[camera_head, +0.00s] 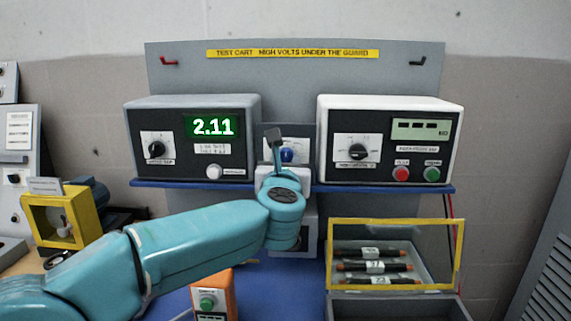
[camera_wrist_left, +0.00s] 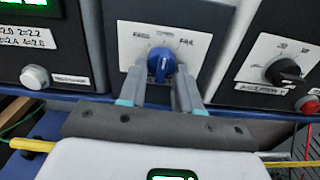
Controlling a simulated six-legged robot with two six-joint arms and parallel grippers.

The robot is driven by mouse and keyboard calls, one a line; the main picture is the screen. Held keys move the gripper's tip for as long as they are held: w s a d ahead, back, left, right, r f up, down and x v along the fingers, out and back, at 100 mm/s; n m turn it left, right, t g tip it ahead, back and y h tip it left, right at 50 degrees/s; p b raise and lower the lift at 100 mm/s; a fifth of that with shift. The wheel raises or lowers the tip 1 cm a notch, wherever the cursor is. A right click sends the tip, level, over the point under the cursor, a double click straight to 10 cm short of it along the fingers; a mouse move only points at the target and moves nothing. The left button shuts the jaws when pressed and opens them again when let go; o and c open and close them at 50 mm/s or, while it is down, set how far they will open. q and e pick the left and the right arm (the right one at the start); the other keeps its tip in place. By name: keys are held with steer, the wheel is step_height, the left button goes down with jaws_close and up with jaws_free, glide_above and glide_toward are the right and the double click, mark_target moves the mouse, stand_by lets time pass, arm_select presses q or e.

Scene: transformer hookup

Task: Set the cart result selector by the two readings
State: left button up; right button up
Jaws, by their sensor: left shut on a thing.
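The result selector is a blue knob (camera_wrist_left: 161,66) on a white plate between the two meters; it also shows in the head view (camera_head: 288,155). Its white mark looks roughly upright, between a left label that seems to read PASS and a right one that seems to read FAIL. My left gripper (camera_wrist_left: 160,80) is shut on the knob, a finger on each side. The left meter (camera_head: 190,140) has a green display (camera_head: 212,126) reading 2.11. The right meter's display (camera_head: 421,129) shows only dashes. My right gripper is not in view.
The meters stand on a blue-edged shelf (camera_head: 390,188). A yellow-framed guard (camera_head: 396,222) is over a tray with several dark cylinders at the lower right. An orange box with a green button (camera_head: 209,303) is at lower front. A yellow fixture (camera_head: 62,215) stands left.

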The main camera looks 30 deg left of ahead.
arm_select(q)
steer(key=shift+s+a+r+m+p, duration=0.1)
steer(key=shift+m+p, duration=0.25)
steer(key=shift+m, duration=1.05)
steer(key=shift+a+m+p, duration=0.1)
steer(key=shift+m+p, duration=0.2)
steer(key=shift+m, duration=1.1)
steer(key=shift+s+a+r+m+p, duration=0.1)
steer(key=shift+m+p, duration=0.25)
steer(key=shift+m, duration=1.05)
steer(key=o, duration=1)
steer(key=shift+o, duration=0.2)
steer(key=shift+d, duration=0.1)
